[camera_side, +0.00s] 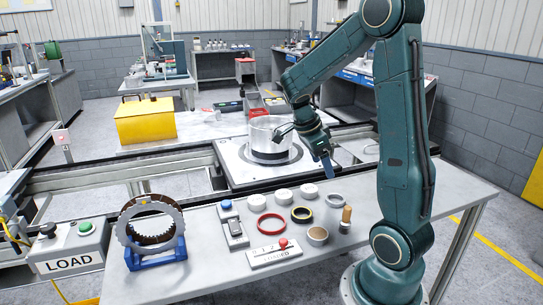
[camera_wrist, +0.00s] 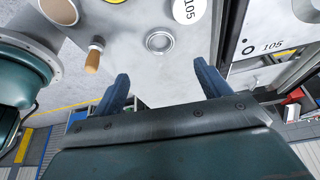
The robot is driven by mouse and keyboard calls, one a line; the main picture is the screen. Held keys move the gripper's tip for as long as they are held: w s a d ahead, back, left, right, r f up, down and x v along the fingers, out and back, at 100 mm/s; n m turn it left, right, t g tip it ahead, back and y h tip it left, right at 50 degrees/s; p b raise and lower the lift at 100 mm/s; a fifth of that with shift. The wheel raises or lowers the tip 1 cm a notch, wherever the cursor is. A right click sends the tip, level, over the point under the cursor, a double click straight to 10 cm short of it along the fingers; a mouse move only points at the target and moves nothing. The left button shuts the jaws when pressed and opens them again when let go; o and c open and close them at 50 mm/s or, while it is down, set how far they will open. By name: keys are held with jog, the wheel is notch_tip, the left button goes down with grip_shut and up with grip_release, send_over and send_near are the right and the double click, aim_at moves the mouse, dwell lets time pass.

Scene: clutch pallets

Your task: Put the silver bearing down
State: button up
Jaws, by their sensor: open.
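The silver bearing (camera_side: 334,199) is a small grey ring lying flat on the grey table (camera_side: 215,270) in the side view. In the wrist view the silver bearing (camera_wrist: 148,41) lies on the table beyond my fingertips, roughly centred between them. My gripper (camera_side: 327,165) hangs above the table's back edge, behind and above the bearing and apart from it. In the wrist view its two blue fingers (camera_wrist: 160,76) are spread wide with nothing between them.
A wooden-handled tool (camera_side: 346,214), a brown-topped cup (camera_side: 317,235), a yellow-black ring (camera_side: 301,214) and several white discs (camera_side: 282,196) are near the bearing. A red ring (camera_side: 258,229) lies further left. A pallet (camera_side: 238,172) with a clear housing (camera_side: 262,135) sits on the conveyor behind.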

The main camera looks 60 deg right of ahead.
jog(key=s+a+r+n+t+y, duration=0.1)
jog(key=a+r+n+t, duration=0.3)
jog(key=a+n, duration=0.7)
jog(key=s+a+r+n+t+y, duration=0.1)
jog(key=a+r+n+t, duration=0.4)
jog(key=a+n, duration=0.7)
jog(key=n, duration=0.3)
jog(key=shift+s+a+r+n, duration=0.25)
jog(key=shift+s+n, duration=0.05)
jog(key=shift+s, duration=0.1)
jog(key=shift+o, duration=0.4)
jog(key=shift+s+a+n+y, duration=0.45)
jog(key=shift+a+n, duration=0.15)
jog(key=shift+n, duration=0.2)
jog(key=shift+w+d, duration=0.1)
jog(key=shift+d, duration=0.05)
